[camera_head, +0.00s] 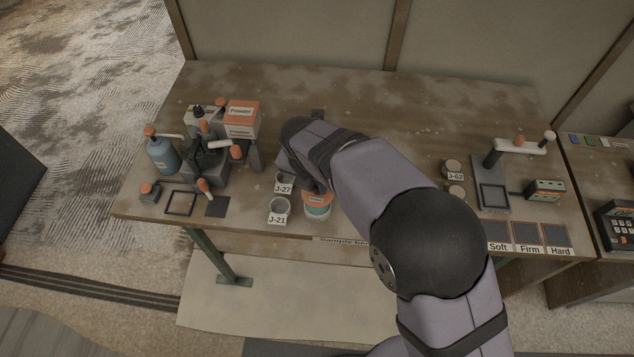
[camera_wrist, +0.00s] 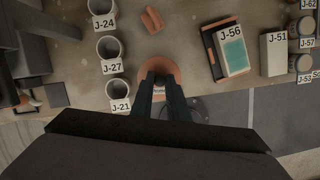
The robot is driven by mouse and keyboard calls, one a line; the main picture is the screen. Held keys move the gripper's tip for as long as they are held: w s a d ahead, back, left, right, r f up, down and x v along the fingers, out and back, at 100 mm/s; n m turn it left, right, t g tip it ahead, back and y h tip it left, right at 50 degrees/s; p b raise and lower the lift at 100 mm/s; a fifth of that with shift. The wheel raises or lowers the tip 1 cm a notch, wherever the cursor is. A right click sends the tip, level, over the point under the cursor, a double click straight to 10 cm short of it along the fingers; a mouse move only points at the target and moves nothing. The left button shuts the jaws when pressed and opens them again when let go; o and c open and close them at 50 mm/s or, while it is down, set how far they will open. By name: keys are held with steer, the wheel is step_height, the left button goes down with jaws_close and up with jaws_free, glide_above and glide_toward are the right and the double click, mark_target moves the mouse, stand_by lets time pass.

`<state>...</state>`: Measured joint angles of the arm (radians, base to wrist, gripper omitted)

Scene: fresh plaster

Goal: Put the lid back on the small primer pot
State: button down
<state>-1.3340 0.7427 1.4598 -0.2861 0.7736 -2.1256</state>
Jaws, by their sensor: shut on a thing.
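The small primer pot (camera_head: 317,211) stands near the front edge of the table, with a pale label and a teal band. An orange round lid (camera_wrist: 158,68) is under my fingertips in the wrist view, directly over the pot. My gripper (camera_wrist: 160,82) points down and is shut on the lid's middle. The pot's label shows just below the lid in the wrist view. I cannot tell whether the lid is seated on the rim or slightly above it. My arm hides part of the pot's surroundings in the head view.
Grey cups J-27 (camera_wrist: 110,47) and J-21 (camera_wrist: 118,89) stand close left of the pot. Box J-56 (camera_wrist: 232,52) lies to its right, and a small orange piece (camera_wrist: 152,19) behind it. A bottle (camera_head: 162,154) and boxes crowd the table's left. The front edge is close.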

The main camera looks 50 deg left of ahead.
mark_target(316, 193)
step_height(316, 193, down, 3)
steer(key=shift+r+b, duration=0.2)
steer(key=shift+b, duration=0.9)
steer(key=shift+f, duration=0.95)
steer(key=shift+p, duration=0.45)
steer(key=shift+f+p, duration=0.2)
steer(key=shift+p, duration=0.4)
stand_by(1.9)
steer(key=c, duration=1.2)
jaws_free()
steer(key=shift+o, duration=0.2)
steer(key=shift+r, duration=0.1)
